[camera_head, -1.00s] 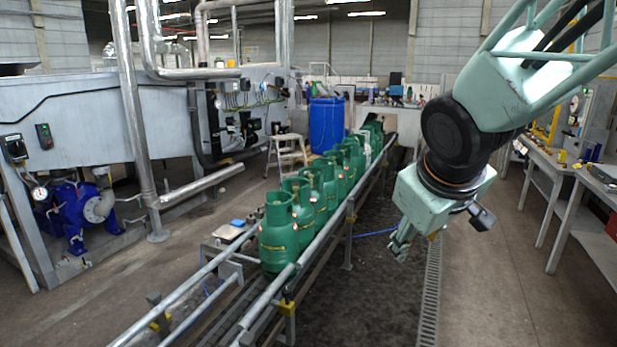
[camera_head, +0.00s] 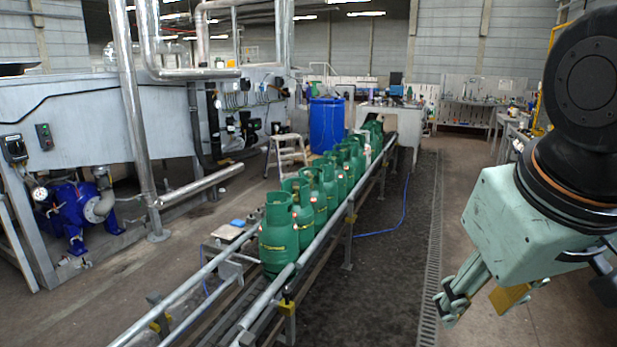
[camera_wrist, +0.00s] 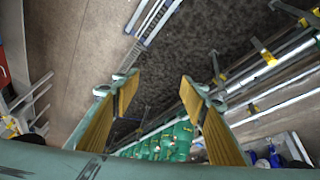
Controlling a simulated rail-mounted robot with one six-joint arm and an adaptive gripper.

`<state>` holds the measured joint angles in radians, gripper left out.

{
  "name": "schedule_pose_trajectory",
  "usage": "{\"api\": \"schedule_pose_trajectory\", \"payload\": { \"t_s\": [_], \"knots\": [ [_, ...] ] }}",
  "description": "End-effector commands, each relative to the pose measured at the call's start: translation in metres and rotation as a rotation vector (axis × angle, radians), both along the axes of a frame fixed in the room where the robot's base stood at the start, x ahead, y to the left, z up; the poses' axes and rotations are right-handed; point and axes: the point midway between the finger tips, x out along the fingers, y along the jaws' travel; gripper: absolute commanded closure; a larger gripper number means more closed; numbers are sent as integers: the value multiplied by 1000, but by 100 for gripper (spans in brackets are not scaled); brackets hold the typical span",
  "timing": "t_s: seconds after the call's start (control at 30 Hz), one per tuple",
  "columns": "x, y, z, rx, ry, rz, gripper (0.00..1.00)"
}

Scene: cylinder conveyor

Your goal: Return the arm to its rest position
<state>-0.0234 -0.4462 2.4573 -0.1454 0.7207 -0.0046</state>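My gripper (camera_head: 478,302) is at the lower right of the head view, over the floor to the right of the conveyor. It is mint green with yellow-brown finger pads. In the wrist view my gripper (camera_wrist: 155,90) has its two fingers spread apart with nothing between them. The upper part of my arm runs along the right edge of the head view and is partly cut off.
Several green gas cylinders (camera_head: 277,240) stand in a row on the conveyor, between its rails (camera_head: 316,247). A blue drum (camera_head: 326,125) and a step stool (camera_head: 288,152) stand behind it. The floor right of the conveyor is clear along a drain grate (camera_head: 432,262).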

Motion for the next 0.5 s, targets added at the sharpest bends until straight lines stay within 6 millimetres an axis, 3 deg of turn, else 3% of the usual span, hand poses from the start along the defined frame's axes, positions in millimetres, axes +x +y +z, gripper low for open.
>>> {"api": "schedule_pose_trajectory", "payload": {
  "t_s": [0.3, 0.5],
  "knots": [
    [-65, 13, -1, 83, 42, -66, 60],
    [-90, 21, -3, 119, 61, -88, 60]
  ]
}}
